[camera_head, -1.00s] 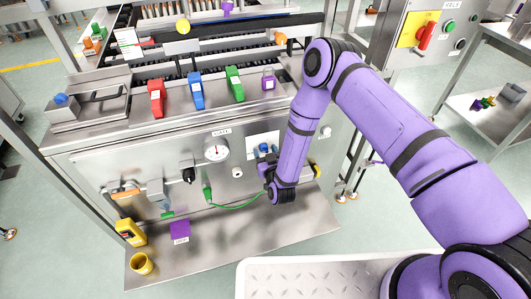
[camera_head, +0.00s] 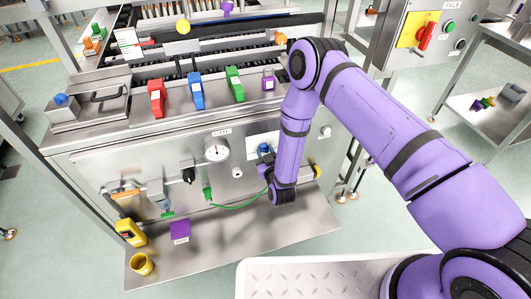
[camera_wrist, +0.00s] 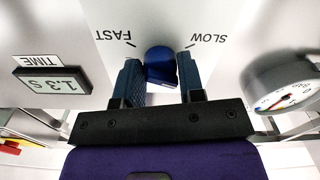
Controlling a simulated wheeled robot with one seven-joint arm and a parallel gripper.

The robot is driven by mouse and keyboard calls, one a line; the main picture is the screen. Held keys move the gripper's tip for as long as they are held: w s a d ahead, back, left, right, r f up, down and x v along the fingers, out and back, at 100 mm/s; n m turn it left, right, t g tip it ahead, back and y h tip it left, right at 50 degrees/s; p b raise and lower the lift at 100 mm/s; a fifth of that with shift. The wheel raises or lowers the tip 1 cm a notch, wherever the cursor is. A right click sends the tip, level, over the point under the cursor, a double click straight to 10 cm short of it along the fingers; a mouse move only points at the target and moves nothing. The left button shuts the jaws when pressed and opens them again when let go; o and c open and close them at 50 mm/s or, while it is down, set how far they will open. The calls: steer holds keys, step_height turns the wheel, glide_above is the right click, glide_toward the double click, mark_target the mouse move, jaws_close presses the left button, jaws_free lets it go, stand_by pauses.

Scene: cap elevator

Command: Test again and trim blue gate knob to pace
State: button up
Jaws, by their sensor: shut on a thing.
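The blue gate knob (camera_wrist: 160,66) sits on the steel front panel, between the printed words FAST and SLOW in the wrist view, which appears upside down. My gripper (camera_wrist: 161,75) is shut on the knob, with one dark blue finger on each side. A small display (camera_wrist: 52,82) marked TIME stands left in the wrist view and appears to read 1.3 S.
A round gauge (camera_head: 216,150) is left of the knob, with a black knob (camera_head: 188,175) farther left. A green cable (camera_head: 235,206) hangs below. A purple block (camera_head: 180,231), a yellow device (camera_head: 130,232) and a yellow cup (camera_head: 142,264) stand on the lower shelf (camera_head: 250,240).

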steer(key=shift+d, duration=0.1)
steer(key=o, duration=0.9)
steer(key=shift+v, duration=5.4)
